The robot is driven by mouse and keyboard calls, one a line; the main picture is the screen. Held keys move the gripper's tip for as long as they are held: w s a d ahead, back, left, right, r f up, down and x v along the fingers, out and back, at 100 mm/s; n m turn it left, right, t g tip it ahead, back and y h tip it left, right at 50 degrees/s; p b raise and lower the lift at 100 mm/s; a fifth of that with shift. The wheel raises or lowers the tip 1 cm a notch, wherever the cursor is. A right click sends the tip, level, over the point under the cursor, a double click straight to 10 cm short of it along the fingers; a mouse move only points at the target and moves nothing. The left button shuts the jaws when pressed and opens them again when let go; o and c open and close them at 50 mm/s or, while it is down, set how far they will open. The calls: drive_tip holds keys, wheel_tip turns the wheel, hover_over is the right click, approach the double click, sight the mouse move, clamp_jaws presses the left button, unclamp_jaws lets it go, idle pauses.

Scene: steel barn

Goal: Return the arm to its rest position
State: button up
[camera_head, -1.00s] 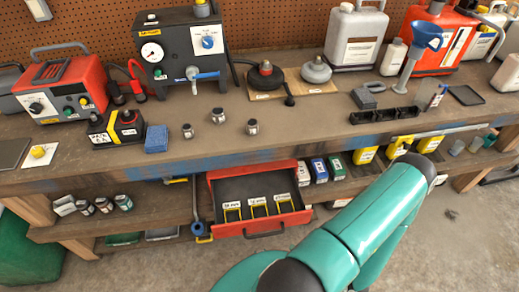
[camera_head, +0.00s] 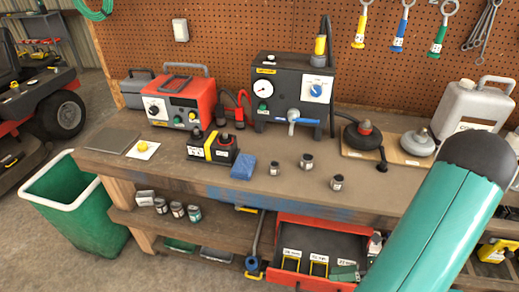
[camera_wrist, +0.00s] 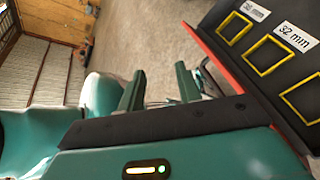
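My gripper (camera_wrist: 160,88) shows in the wrist view with its two green fingers apart and nothing between them. It is beside the open red drawer (camera_wrist: 225,68), whose yellow-outlined, labelled slots lie to the right. In the head view my green arm link rises at the right and hides most of the gripper. A small green part, probably a finger, shows over the right part of the drawer (camera_head: 297,278).
The workbench (camera_head: 180,176) holds a battery (camera_head: 212,146), a blue sponge (camera_head: 243,170), three small metal sockets (camera_head: 306,162) and a black gauge unit (camera_head: 290,95). A green bin (camera_head: 75,205) stands left. A red vehicle (camera_head: 40,100) is behind it.

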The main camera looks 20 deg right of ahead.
drive_tip(key=w+a+r+n+h, duration=0.2)
drive_tip(key=a+r+n, duration=0.4)
drive_tip(key=r+n, duration=0.4)
drive_tip(key=w+a+r+n+h, duration=0.2)
drive_tip(key=a+r+n+h, duration=0.3)
drive_tip(key=r+n, duration=0.5)
drive_tip(key=w+a+r+n+g+h, duration=0.1)
drive_tip(key=a+r+n+h, duration=0.3)
drive_tip(key=a+r+n, duration=0.4)
wheel_tip(320, 180, up, 3)
drive_tip(key=w+n, duration=0.1)
drive_tip(key=n, duration=0.3)
drive_tip(key=shift+w+a+n, duration=0.2)
drive_tip(key=shift+a+n, duration=0.2)
drive_tip(key=shift+d+f, duration=0.1)
